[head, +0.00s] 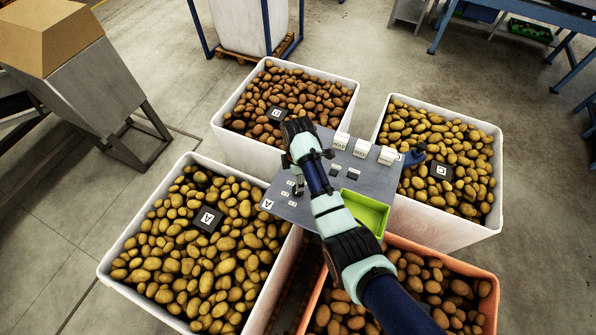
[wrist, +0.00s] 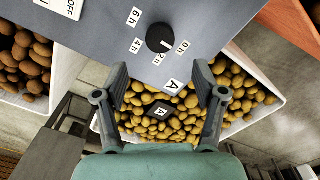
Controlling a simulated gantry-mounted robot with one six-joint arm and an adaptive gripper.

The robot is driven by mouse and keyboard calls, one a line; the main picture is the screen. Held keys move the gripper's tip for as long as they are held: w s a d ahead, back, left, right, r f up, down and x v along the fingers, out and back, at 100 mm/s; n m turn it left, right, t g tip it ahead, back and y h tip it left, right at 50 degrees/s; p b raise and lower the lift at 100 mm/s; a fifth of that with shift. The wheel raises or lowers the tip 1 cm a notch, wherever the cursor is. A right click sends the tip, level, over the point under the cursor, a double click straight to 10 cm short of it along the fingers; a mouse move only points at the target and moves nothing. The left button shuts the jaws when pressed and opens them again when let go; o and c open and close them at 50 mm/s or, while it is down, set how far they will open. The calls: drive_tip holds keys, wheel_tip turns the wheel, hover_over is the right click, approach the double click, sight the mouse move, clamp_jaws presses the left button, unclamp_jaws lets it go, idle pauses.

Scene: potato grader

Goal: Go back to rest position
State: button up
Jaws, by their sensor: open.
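My arm reaches in from the lower right in the head view and bends down over the grey control panel (head: 240,206). My gripper (head: 298,187) is near the panel's left part. In the wrist view, my gripper (wrist: 160,70) is open, its two fingers apart with nothing between them. A round black knob (wrist: 160,38) sits on the panel just beyond the fingertips, clear of them. Its dial has 0 h, 2 h, 4 h and 6 h labels; its pale mark faces lower right, on the 0 h side. A label A (wrist: 173,85) is at the panel edge.
Potato-filled bins surround the panel: a left bin (head: 118,250), a back bin (head: 235,150), a right bin (head: 440,235) and an orange bin (head: 490,310). A green tray (head: 366,212) and several HOLD blocks (head: 362,148) are on the panel.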

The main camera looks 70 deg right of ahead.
drive_tip(key=shift+r, duration=1.8)
